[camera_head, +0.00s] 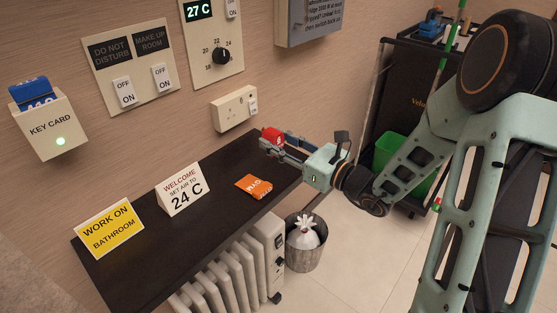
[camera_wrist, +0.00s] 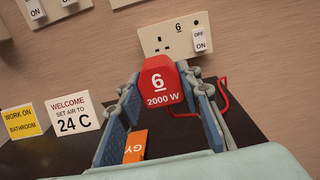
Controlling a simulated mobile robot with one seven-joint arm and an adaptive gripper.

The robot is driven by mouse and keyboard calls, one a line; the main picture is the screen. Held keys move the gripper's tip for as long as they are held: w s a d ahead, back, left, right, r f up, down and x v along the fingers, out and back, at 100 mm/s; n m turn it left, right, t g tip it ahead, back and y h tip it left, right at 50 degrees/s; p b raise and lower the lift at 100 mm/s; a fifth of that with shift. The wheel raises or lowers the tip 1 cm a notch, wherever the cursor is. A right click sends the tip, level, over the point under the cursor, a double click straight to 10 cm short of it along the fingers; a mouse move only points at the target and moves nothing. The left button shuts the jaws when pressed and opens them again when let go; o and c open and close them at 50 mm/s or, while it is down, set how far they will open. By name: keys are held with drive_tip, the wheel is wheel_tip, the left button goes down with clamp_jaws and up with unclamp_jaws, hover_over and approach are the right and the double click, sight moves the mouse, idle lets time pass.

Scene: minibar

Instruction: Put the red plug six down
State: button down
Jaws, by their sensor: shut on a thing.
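The red plug (camera_wrist: 158,88), marked "6" and "2000 W", sits upright between the two blue-padded fingers of my gripper (camera_wrist: 160,80) in the wrist view. My gripper is shut on it. A red cord (camera_wrist: 222,97) shows at the right, behind the fingers. In the head view the red plug (camera_head: 272,136) is at the tip of my gripper (camera_head: 270,143), over the far end of the dark shelf (camera_head: 225,190). I cannot tell whether the plug touches the shelf. The wall socket (camera_wrist: 172,40) marked "6" is behind and above the plug, and its holes are uncovered.
On the shelf are an orange packet (camera_head: 254,187), a "24 C" sign (camera_head: 182,190) and a yellow "WORK ON BATHROOM" sign (camera_head: 109,229). A white radiator (camera_head: 225,275) and a bin (camera_head: 305,255) stand below. A cart (camera_head: 410,100) stands at the right. The shelf between packet and signs is clear.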

hover_over(278, 164)
drive_tip(key=f, duration=0.3)
drive_tip(key=f+b, duration=0.1)
drive_tip(key=shift+s+f, duration=0.2)
drive_tip(key=shift+s, duration=0.1)
drive_tip(key=shift+w+f+b, duration=0.15)
drive_tip(key=shift+f+b, duration=0.1)
drive_tip(key=shift+f, duration=0.65)
drive_tip(key=shift+w+f+b, duration=0.1)
drive_tip(key=shift+f+b, duration=0.1)
drive_tip(key=shift+f, duration=0.7)
drive_tip(key=shift+f, duration=0.1)
drive_tip(key=shift+f, duration=0.15)
drive_tip(key=c, duration=1.4)
unclamp_jaws()
drive_tip(key=shift+r, duration=0.25)
drive_tip(key=p+v, duration=0.1)
drive_tip(key=v, duration=1.1)
